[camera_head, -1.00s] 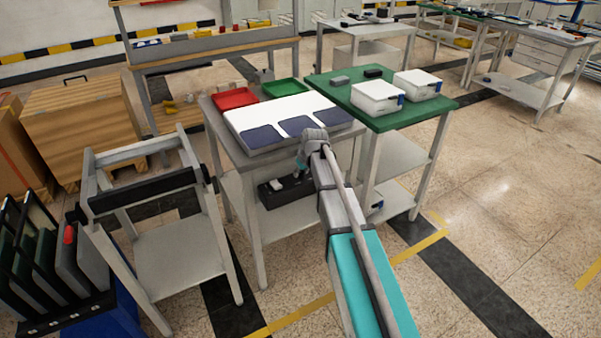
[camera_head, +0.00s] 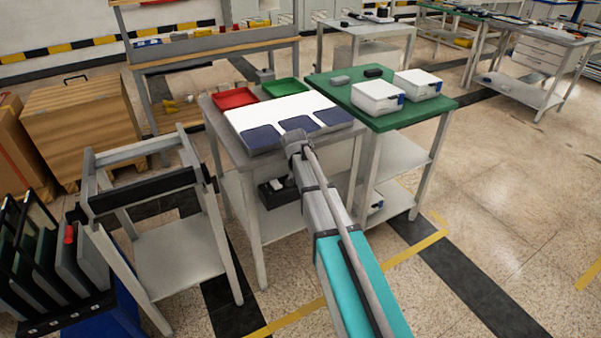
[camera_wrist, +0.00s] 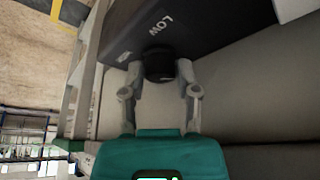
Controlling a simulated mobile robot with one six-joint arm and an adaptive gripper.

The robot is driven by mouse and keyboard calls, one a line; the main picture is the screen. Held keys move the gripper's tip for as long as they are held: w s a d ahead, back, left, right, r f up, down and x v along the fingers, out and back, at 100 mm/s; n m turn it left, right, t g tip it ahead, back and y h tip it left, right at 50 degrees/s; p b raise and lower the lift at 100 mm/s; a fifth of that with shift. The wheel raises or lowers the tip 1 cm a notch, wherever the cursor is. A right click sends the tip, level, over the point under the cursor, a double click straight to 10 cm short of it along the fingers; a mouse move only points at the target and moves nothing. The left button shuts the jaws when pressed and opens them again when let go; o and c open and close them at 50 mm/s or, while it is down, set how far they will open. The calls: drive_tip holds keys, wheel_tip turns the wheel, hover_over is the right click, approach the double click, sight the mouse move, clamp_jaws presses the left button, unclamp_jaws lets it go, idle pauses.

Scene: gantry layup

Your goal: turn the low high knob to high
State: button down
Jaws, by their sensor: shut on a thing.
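The low high knob (camera_wrist: 158,66) is a round black knob on the face of a dark box (camera_wrist: 200,27) in the wrist view. The word LOW is printed on the box above the knob; no HIGH label can be made out. My gripper (camera_wrist: 160,72) has one finger on each side of the knob and is shut on it. In the head view the dark box (camera_head: 272,196) sits on the table's lower shelf, partly behind my arm. The knob is hidden in that view, and its pointer direction cannot be told.
The grey table (camera_head: 213,118) carries a white board (camera_head: 265,113) with dark blue patches, a red tray (camera_head: 234,98) and a green tray (camera_head: 285,89). Table legs stand close around my arm. A green-topped table (camera_head: 420,110) with white boxes adjoins at right. Floor at right is open.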

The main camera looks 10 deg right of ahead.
drive_tip(key=shift+s+m, duration=0.15)
drive_tip(key=shift+m, duration=0.35)
drive_tip(key=shift+c, duration=1.7)
unclamp_jaws()
